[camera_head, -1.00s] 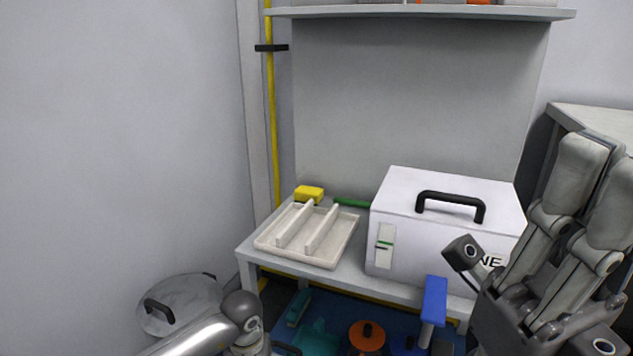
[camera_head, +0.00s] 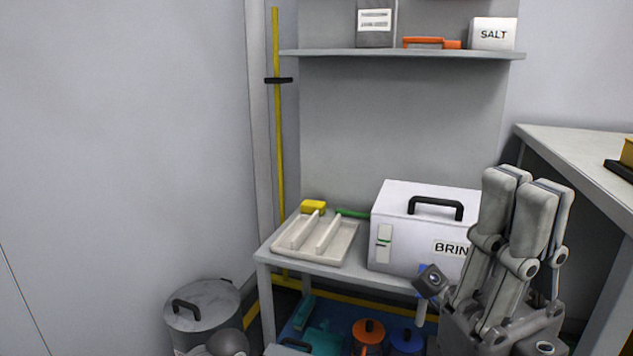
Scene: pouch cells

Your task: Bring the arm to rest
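My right gripper (camera_head: 522,180) points upward at the right, in front of the white box's right end. Nothing shows between the fingers. A small part of my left arm (camera_head: 226,344) shows at the bottom edge, left of the table. My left gripper is out of view.
A low table (camera_head: 300,266) bears a divided tray (camera_head: 345,250), a yellow block (camera_head: 313,206) and a white "BRIN…" box (camera_head: 400,238). A lidded bin (camera_head: 205,312) stands left. A shelf (camera_head: 400,54) is above; a worktop (camera_head: 585,150) is right. Orange (camera_head: 368,335) and blue (camera_head: 407,341) items lie below.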

